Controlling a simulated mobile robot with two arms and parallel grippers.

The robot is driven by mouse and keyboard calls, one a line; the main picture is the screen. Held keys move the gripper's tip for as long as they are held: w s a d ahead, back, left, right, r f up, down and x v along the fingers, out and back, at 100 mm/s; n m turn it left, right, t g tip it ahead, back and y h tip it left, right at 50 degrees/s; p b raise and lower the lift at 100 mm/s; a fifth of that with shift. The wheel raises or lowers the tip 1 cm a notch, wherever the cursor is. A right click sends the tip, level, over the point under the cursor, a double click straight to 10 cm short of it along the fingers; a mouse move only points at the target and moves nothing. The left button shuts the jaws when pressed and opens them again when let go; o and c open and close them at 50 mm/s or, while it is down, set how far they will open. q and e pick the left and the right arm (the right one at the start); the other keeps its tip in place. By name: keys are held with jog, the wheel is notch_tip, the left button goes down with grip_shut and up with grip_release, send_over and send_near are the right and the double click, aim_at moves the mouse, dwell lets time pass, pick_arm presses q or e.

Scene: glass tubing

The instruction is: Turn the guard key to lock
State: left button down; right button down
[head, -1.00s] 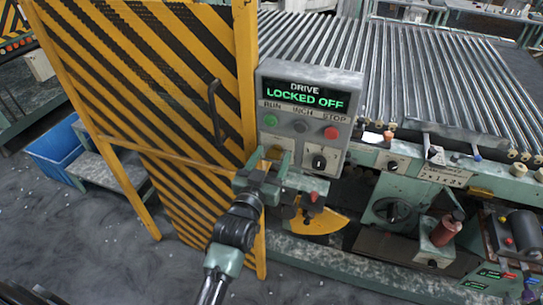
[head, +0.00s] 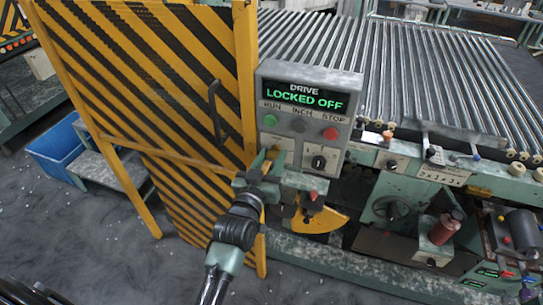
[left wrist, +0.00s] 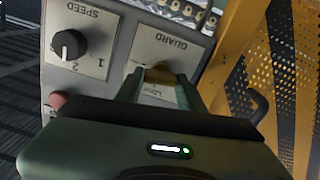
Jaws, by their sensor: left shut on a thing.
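The guard key shows in the left wrist view as a brass-coloured piece (left wrist: 160,76) on the plate marked GUARD (left wrist: 172,50). My left gripper (left wrist: 162,88) is shut on it, one finger on each side. In the head view my left gripper (head: 268,165) is at the lower left of the grey control panel (head: 335,85) and hides the key. The panel's display (head: 305,97) reads DRIVE LOCKED OFF. The key's exact angle is hard to tell. My right gripper is not in view.
A black speed knob (left wrist: 68,45) sits beside the guard plate. The panel has green, grey and red buttons. The yellow-black striped guard door (head: 165,80) with a dark handle (head: 217,110) stands left of the panel. A roller conveyor (head: 420,75) lies behind.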

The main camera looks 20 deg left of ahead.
pick_arm(q)
jog(key=n+p, duration=0.1)
jog(key=n, duration=0.2)
jog(key=shift+n, duration=0.4)
jog(key=n+p, duration=0.1)
jog(key=n, duration=0.2)
jog(key=shift+a+n, duration=0.1)
jog(key=shift+n, duration=0.2)
jog(key=n+p, duration=0.1)
jog(key=n, duration=0.2)
jog(key=shift+f+n, duration=0.15)
jog(key=shift+n, duration=0.15)
jog(key=shift+f+n, duration=0.1)
jog(key=shift+n, duration=1.5)
